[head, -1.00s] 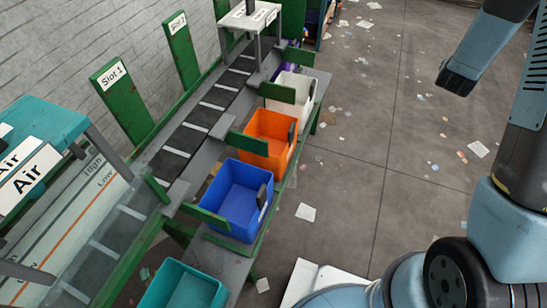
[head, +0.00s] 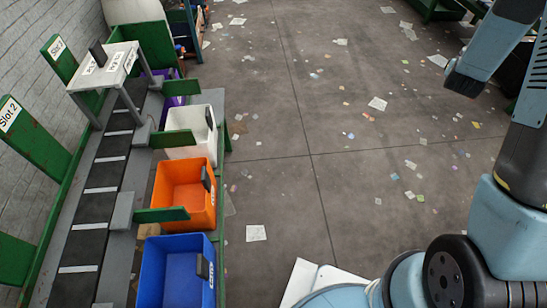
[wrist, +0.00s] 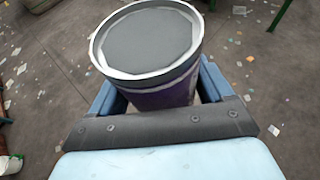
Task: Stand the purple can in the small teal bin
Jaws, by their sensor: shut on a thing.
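In the wrist view, the purple can (wrist: 165,97) sits between the two blue fingers of my gripper (wrist: 158,88). The gripper is shut on it. The can's grey, flat end with a pale rim faces the camera, and its lower part is hidden by the gripper body. The gripper and can are not in the head view, where only part of my arm shows at the right. The small teal bin is not visible in either current view.
Beside the sorting belt (head: 94,215) stand a blue bin (head: 165,262), an orange bin (head: 178,178), a white bin (head: 190,152) and a purple bin (head: 176,101). Green slot boards (head: 35,138) line the belt's left side. The floor (head: 300,200) at right is open, with scattered paper scraps.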

